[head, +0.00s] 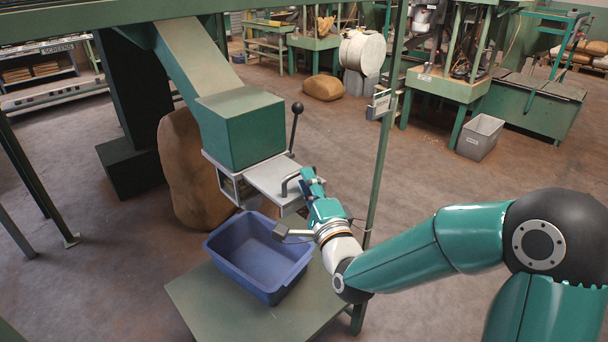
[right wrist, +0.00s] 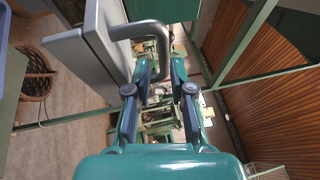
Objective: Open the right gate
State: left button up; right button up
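The right gate is a flat grey metal plate (head: 270,178) under the green hopper chute (head: 240,130). Its curved grey handle (head: 287,183) stands at the plate's right side. In the right wrist view the gate (right wrist: 92,50) is at upper left, and the handle (right wrist: 150,28) curves out from it towards the fingers. My right gripper (head: 306,178) is at the handle. In the right wrist view its two fingers (right wrist: 160,70) are apart, with the handle's bar between their tips. I cannot tell whether either finger touches it. My left gripper is not in view.
A blue bin (head: 222,243) stands on a green table (head: 205,298) below the chute. A black-knobbed lever (head: 296,124) rises behind the gate. A thin green post (head: 384,145) stands right of the gripper. A brown sack (head: 188,170) is behind the chute.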

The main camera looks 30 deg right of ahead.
jog(key=v, duration=0.4)
jog(key=shift+f, duration=0.1)
dwell(0.4)
